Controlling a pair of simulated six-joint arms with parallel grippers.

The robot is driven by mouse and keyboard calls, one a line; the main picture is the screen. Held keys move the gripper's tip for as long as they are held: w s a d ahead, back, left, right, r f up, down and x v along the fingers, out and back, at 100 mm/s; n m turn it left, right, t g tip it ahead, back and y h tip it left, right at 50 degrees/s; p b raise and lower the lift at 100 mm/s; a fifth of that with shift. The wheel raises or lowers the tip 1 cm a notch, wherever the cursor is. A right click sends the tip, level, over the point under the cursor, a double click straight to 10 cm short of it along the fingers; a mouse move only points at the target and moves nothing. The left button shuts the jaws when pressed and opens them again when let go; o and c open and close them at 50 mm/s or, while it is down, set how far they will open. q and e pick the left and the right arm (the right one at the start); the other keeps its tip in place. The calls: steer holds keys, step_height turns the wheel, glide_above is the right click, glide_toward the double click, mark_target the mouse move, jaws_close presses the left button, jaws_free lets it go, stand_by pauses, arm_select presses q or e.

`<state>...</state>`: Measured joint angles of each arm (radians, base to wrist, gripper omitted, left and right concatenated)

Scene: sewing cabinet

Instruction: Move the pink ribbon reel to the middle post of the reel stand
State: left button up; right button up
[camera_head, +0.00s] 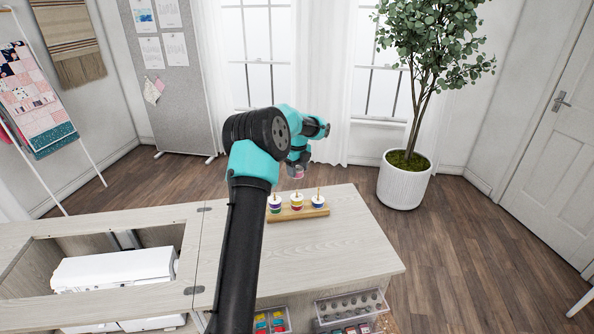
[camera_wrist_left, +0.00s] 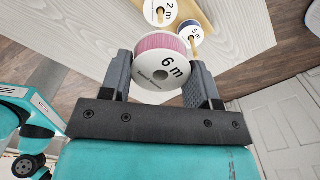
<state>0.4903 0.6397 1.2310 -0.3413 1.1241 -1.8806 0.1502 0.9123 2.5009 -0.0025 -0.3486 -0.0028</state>
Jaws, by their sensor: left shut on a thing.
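My left gripper (camera_head: 297,163) is shut on the pink ribbon reel (camera_head: 296,174) and holds it in the air above the reel stand (camera_head: 322,212). In the left wrist view the pink reel (camera_wrist_left: 160,43) sits between both fingers, its white face marked "6 m" with a central hole. The wooden stand has three posts, each bearing reels: purple and green at the left (camera_head: 274,205), yellow and red in the middle (camera_head: 297,202), blue at the right (camera_head: 318,203). Post tips stick out above them. In the wrist view, reels marked "2 m" (camera_wrist_left: 160,8) and "5 m" (camera_wrist_left: 195,32) show behind the pink one. My right gripper is not seen.
The stand rests on a pale wooden cabinet top (camera_head: 345,255), clear to the right and in front. A white sewing machine (camera_head: 115,268) lies in the recess at the left. Clear drawers (camera_head: 352,306) with small items are at the cabinet's front.

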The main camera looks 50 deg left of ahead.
arm_select(q)
steer(key=shift+f, duration=0.15)
steer(key=shift+f, duration=2.4)
steer(key=shift+f, duration=2.2)
steer(key=o, duration=1)
step_height(320, 180, up, 18)
steer(key=shift+f, duration=0.25)
